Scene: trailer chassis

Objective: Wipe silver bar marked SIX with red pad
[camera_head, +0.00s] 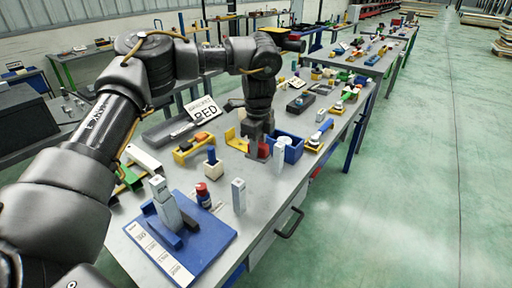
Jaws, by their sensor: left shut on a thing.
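My left gripper (257,146) reaches down over the middle of the near table and is shut on the red pad (263,151), which is mostly hidden by the fingers. Silver bars stand upright on the table: one (239,196) is on bare tabletop left of and nearer than the gripper, and another (280,156) is just right of the gripper beside a blue bin. A third silver bar (166,207) stands in a blue holder on a blue board. The marking SIX is too small to read on any of them. My right gripper is out of view.
A blue bin (291,147) stands right of the gripper. A yellow rack (197,147) and a sign reading RED (204,110) are to the left. The table's front edge is close.

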